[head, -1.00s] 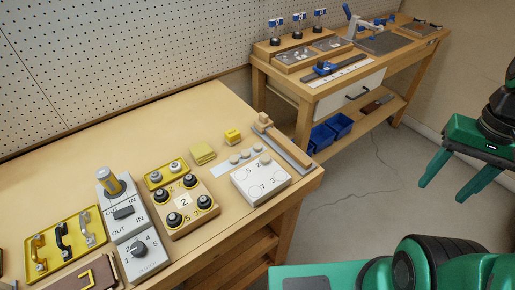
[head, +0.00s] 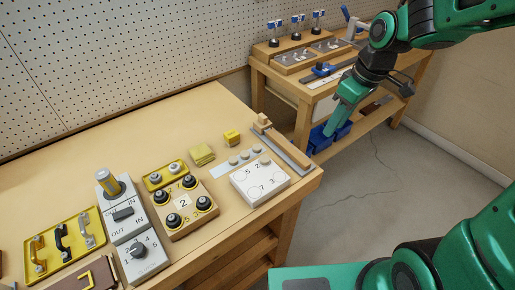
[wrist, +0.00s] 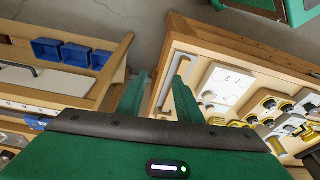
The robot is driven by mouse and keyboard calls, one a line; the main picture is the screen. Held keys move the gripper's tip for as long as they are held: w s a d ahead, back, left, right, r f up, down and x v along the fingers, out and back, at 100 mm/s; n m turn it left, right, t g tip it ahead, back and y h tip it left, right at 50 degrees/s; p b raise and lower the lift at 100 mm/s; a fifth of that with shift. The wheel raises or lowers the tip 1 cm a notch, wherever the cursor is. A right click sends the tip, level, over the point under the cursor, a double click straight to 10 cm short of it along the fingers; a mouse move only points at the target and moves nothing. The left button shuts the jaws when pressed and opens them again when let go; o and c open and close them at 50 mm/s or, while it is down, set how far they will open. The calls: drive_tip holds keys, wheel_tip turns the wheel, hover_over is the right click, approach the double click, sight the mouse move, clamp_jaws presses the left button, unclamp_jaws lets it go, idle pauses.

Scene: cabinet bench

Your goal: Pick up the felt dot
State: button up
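Another small tan dot (head: 265,161) sits at the board's back edge. They are too small for me to tell which is felt. My gripper (head: 325,136) is in the air off the bench's right end, to the right of the dots. In the wrist view my gripper (wrist: 163,70) is open and empty, its two green fingers apart, with the white board (wrist: 224,88) to their right.
A metal rail with a wooden block (head: 284,145) runs along the bench's right end, between the board and my gripper. A yellow block (head: 232,137) and a knob board (head: 183,207) stand nearby. A second bench with blue bins (head: 322,138) is behind my gripper.

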drive_tip(key=w+a+f+n+y, duration=0.1)
drive_tip(key=w+a+n, duration=0.15)
drive_tip(key=a, duration=0.45)
drive_tip(key=w+a+f+n+y, duration=0.15)
drive_tip(key=a+n, duration=0.25)
drive_tip(key=a, duration=0.4)
approach(258, 146)
drive_tip(key=shift+w+a+f+g, duration=0.15)
drive_tip(key=shift+w+a+f, duration=0.05)
drive_tip(key=shift+f, duration=0.2)
drive_tip(key=shift+w+a+f+g, duration=0.15)
drive_tip(key=shift+a+f, duration=0.05)
drive_tip(key=shift+f, duration=0.2)
drive_tip(key=shift+x, duration=3)
drive_tip(key=c, duration=0.8)
